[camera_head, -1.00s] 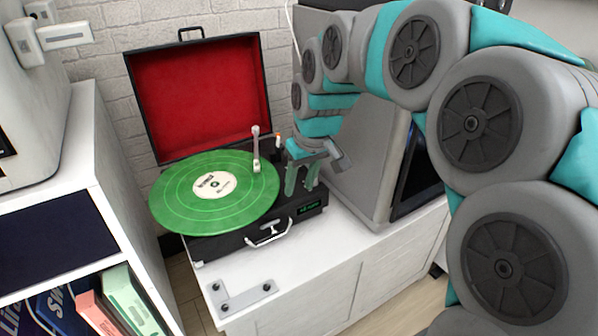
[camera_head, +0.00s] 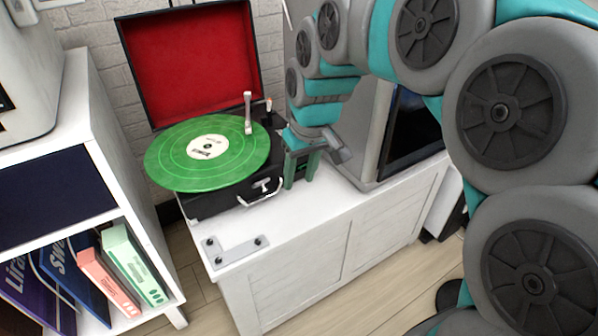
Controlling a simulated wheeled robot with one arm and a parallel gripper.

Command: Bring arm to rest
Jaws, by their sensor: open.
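My arm comes in from the right and bends over the white cabinet. My gripper (camera_head: 299,184) points down at the front right of the record player (camera_head: 225,200), with its two green fingers apart and nothing between them. The record player is an open black case with a red-lined lid (camera_head: 190,65). A green record (camera_head: 207,152) lies on it, and the tonearm (camera_head: 248,112) stands at the record's right edge. I cannot tell whether the fingers touch the case.
The white cabinet (camera_head: 330,215) has a metal corner bracket (camera_head: 236,249) at its front left. A grey machine with a dark screen (camera_head: 412,130) stands right behind the gripper. A white shelf (camera_head: 95,130) with books (camera_head: 135,265) stands at the left. Wooden floor is free in front.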

